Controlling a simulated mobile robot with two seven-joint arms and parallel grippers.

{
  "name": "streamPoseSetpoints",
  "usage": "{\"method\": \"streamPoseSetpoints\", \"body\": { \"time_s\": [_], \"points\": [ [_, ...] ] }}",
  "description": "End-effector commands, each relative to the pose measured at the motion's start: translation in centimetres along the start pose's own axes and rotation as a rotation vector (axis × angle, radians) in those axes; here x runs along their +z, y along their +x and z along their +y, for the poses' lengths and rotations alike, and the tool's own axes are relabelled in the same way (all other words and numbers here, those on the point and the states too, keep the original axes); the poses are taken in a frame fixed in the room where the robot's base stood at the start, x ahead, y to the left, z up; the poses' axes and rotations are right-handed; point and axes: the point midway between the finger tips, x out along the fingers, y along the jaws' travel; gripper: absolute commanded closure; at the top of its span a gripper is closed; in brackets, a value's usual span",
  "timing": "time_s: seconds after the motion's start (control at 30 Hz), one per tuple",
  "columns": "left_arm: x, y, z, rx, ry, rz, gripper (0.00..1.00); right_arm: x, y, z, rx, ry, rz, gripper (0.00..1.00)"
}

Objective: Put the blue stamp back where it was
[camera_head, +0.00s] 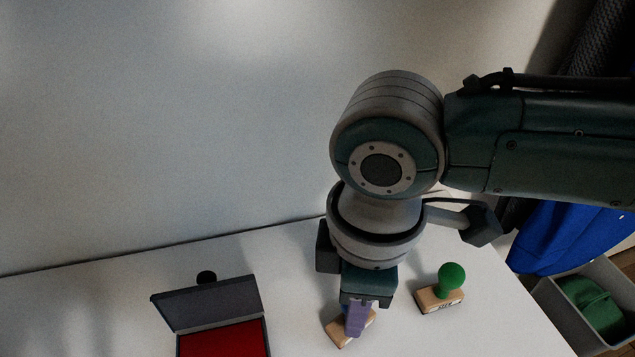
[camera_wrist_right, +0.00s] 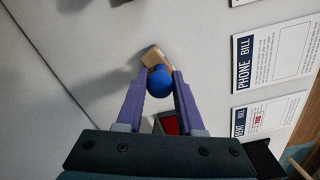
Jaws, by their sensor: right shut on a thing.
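The blue stamp has a round blue knob (camera_wrist_right: 160,81) and a wooden base (camera_wrist_right: 152,57). In the wrist view the knob sits between the two purple fingers of my right gripper (camera_wrist_right: 160,88), which is shut on it. In the head view my right gripper (camera_head: 355,318) points down at the white table, and the stamp's wooden base (camera_head: 340,333) shows below the fingers. The gripper mostly hides the knob there. I cannot tell whether the base touches the table. My left gripper is not in view.
A green stamp (camera_head: 451,278) stands right of my right gripper. An open red ink pad (camera_head: 222,342) with a raised dark lid is on the left, with a black knob (camera_head: 206,277) behind it. A phone bill sheet (camera_wrist_right: 270,60) lies on the table. A grey bin (camera_head: 575,318) is beyond the right edge.

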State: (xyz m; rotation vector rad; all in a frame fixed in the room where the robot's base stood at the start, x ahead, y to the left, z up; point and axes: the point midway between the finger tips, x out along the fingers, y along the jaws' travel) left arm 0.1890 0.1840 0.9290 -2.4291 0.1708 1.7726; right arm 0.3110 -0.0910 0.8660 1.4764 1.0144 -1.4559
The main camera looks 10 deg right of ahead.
Motion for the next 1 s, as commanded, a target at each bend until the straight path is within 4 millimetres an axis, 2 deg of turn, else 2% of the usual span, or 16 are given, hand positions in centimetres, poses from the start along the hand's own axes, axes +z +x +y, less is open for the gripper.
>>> {"method": "streamPoseSetpoints", "body": {
  "time_s": [0.37,0.4,0.6,0.67,0.87,1.0],
  "points": [
    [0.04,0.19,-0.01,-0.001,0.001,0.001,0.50,-0.05,0.47,-0.02,0.000,0.000,0.001,0.99],
    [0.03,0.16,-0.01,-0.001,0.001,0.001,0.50,-0.05,0.45,-0.01,0.000,0.000,0.001,0.61],
    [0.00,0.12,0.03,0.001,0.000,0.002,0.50,-0.04,0.41,0.00,0.000,-0.001,0.001,0.39],
    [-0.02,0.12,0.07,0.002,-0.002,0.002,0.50,-0.04,0.40,0.00,0.000,0.000,0.001,0.33],
    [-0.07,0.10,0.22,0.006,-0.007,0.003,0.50,-0.03,0.38,0.01,0.000,0.000,0.001,0.33],
    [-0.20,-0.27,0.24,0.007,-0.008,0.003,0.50,-0.04,-0.51,0.05,0.001,-0.001,0.002,0.33]
  ]
}}
